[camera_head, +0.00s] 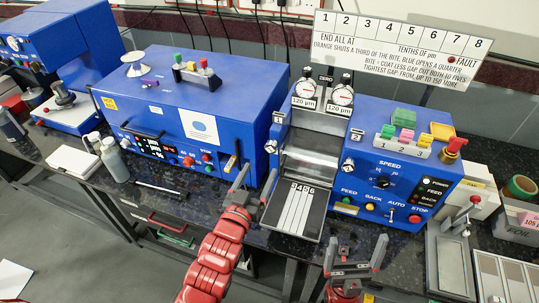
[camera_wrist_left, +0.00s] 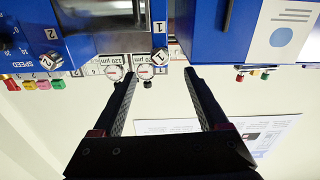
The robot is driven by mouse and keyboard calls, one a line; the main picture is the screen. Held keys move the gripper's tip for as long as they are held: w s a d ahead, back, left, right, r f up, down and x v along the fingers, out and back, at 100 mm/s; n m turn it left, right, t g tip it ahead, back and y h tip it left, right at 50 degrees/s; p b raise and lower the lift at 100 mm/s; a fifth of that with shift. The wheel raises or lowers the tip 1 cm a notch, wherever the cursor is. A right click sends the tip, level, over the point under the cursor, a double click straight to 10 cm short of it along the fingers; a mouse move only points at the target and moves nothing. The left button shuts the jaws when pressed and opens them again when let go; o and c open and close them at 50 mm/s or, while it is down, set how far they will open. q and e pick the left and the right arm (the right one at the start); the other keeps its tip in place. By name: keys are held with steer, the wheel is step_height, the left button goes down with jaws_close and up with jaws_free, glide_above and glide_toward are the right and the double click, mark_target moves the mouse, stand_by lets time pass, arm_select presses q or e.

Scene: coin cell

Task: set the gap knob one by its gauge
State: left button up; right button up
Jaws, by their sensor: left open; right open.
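Gap knob one (camera_head: 270,146) is a small light knob on the blue roller machine's left front, below a "1" plate (camera_head: 279,117). The left wrist view, upside down, shows the knob (camera_wrist_left: 160,56) just beyond and between my fingertips. The left gauge (camera_head: 305,90) and right gauge (camera_head: 342,96) are white dials, each above a "120 µm" label. Both also show in the wrist view, but their needles are too small to read. My left gripper (camera_head: 254,182) is open and empty, below and left of the knob, apart from it. My right gripper (camera_head: 356,252) is open and empty near the front edge.
Knob two (camera_head: 347,165) is on the machine's right side. A sloped tray (camera_head: 296,212) with strips juts forward between the arms. A blue machine (camera_head: 185,110) stands close on the left. A sign (camera_head: 400,45) stands behind, and a control panel (camera_head: 395,185) is at right.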

mark_target(270, 149)
arm_select(q)
steer(key=p+x, duration=0.3)
steer(key=x, duration=0.6)
jaws_close()
